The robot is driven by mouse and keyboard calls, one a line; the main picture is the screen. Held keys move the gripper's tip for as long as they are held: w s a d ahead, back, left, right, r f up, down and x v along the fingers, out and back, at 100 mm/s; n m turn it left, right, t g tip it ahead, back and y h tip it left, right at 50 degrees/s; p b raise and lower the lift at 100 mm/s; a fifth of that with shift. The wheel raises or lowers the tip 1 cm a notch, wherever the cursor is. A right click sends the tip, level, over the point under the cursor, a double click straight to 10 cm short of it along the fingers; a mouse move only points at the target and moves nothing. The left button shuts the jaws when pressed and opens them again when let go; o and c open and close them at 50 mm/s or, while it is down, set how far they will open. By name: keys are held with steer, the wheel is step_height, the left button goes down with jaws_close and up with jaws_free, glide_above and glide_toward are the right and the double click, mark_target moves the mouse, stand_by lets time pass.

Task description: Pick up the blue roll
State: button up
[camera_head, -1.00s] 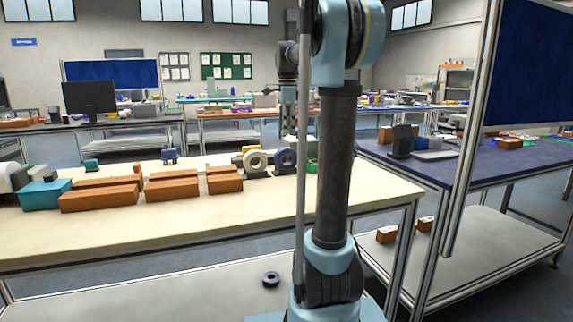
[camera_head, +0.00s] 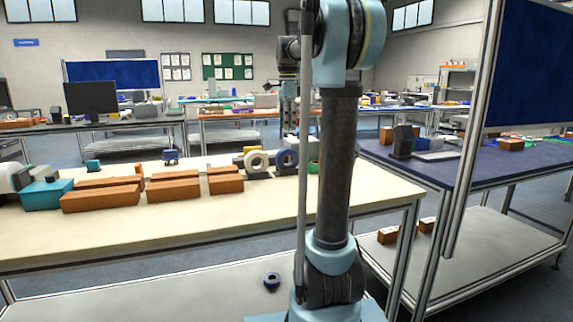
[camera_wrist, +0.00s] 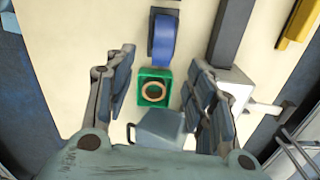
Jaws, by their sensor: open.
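In the wrist view the blue roll (camera_wrist: 163,40) shows from above as a blue band, beyond my fingertips. My gripper (camera_wrist: 160,62) is open, its two fingers spread wide with nothing held between them. A green square box (camera_wrist: 154,95) with a tan ring in it lies between the fingers, nearer the palm than the roll.
A white roll (camera_head: 256,163) stands left of the blue one. Orange-brown boxes (camera_head: 173,190) and a teal box (camera_head: 46,194) sit farther left. In the wrist view a dark bar (camera_wrist: 232,32) and a grey-white block (camera_wrist: 228,88) lie right. The table's front is clear.

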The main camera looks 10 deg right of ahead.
step_height(320, 180, up, 6)
steer(key=f+n, duration=0.1)
glide_above(287, 150)
steer(key=w, duration=0.2)
step_height(287, 150, down, 16)
steer(key=shift+s+d+f, duration=0.1)
steer(key=shift+d+f, duration=0.05)
steer(key=shift+f, duration=0.05)
stand_by(0.3)
jaws_close()
